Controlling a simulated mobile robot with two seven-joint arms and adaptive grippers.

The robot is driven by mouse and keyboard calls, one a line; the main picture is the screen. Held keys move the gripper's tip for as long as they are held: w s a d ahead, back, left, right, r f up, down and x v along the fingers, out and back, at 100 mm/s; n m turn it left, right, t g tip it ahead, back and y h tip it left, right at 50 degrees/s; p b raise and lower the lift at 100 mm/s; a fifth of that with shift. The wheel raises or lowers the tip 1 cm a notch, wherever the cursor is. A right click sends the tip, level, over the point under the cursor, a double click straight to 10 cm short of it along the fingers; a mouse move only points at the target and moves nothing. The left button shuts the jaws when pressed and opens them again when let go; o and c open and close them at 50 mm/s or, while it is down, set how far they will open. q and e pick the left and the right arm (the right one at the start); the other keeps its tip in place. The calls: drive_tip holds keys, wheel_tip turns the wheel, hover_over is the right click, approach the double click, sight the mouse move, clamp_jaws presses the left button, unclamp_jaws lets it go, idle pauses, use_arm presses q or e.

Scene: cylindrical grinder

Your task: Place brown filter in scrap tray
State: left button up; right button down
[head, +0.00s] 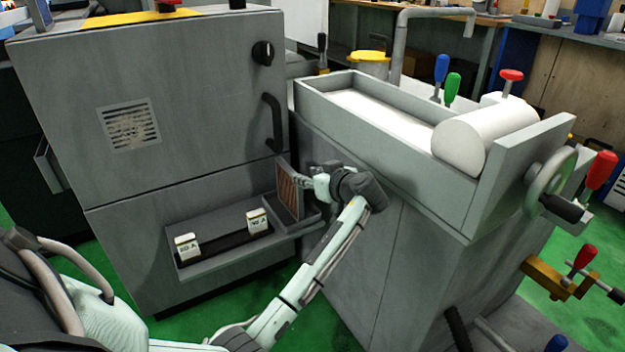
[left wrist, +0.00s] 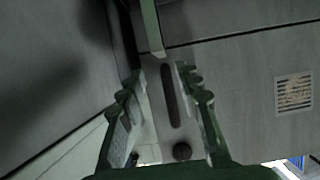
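The brown filter (head: 287,192) is a thin upright panel with a brown face and a dark frame. It stands at a small grey tray (head: 310,217) at the right end of the cabinet's low shelf; whether its lower edge touches the tray floor is hard to tell. My left gripper (head: 308,182) is just right of the filter, fingers toward it. In the left wrist view my left gripper (left wrist: 158,75) has its fingers apart, with a thin pale-green edge (left wrist: 150,25), perhaps the filter's, just beyond the tips. My right gripper is not in view.
The grey cabinet (head: 190,150) stands behind. The grinder (head: 400,150), with its trough and handwheel (head: 550,182), stands close on the right.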

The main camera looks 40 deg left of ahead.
use_arm(q)
drive_tip(key=s+d+f+m+t+h, duration=0.1)
drive_tip(key=s+d+f+m+h, duration=0.6)
drive_tip(key=s+f, duration=0.55)
drive_tip(key=s+d+r+m+h, duration=0.2)
drive_tip(key=s+d+m+h, duration=0.3)
drive_tip(key=s+d+m, duration=0.3)
drive_tip(key=s+d, duration=0.4)
drive_tip(key=s, duration=0.2)
drive_tip(key=shift+s+d+r+m+t, duration=0.2)
drive_tip(key=shift+m+t, duration=0.1)
